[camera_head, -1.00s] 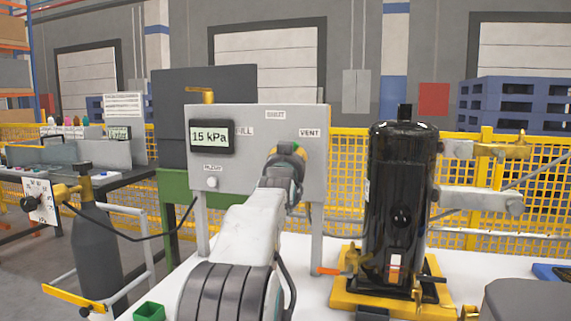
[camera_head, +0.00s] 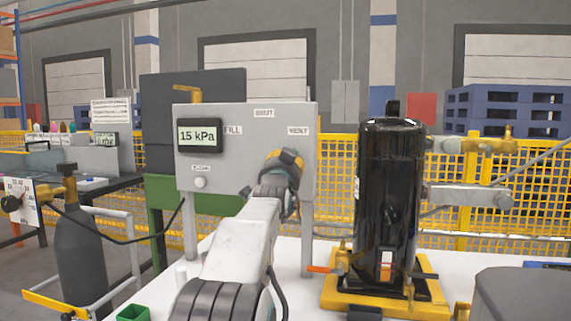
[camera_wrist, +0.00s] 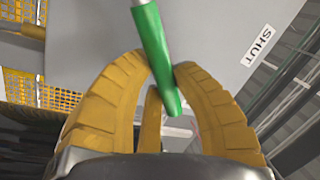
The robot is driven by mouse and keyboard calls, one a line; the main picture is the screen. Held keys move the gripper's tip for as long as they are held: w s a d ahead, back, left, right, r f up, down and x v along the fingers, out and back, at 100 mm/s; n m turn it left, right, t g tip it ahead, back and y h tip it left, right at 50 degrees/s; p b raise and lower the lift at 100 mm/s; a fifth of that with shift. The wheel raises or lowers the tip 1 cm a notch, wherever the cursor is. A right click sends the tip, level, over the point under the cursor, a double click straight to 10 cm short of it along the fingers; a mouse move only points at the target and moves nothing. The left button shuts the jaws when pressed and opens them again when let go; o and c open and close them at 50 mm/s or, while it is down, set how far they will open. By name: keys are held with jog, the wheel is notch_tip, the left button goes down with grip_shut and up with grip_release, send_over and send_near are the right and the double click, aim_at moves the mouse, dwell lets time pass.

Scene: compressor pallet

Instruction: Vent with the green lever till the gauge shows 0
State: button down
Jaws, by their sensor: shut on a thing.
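The grey panel (camera_head: 245,180) carries a gauge display (camera_head: 198,136) that reads 15 kPa. In the wrist view the green lever (camera_wrist: 154,45) hangs from a grey stem. My yellow-fingered gripper (camera_wrist: 168,76) is shut on it, with the lever's end between the fingers. The SHUT label (camera_wrist: 258,45) lies right of the lever there.
A black compressor (camera_head: 388,200) stands on a yellow base (camera_head: 340,296) right of my arm. A grey gas cylinder (camera_head: 80,245) with a hose is at left. A small green box (camera_head: 133,314) sits at the front. Yellow mesh fencing (camera_head: 465,200) runs behind.

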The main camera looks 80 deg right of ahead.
jog(key=c, duration=1)
grip_release()
jog(key=shift+o, duration=0.2)
jog(key=shift+a, duration=0.1)
jog(key=v, duration=1.2)
jog(key=shift+r, duration=0.1)
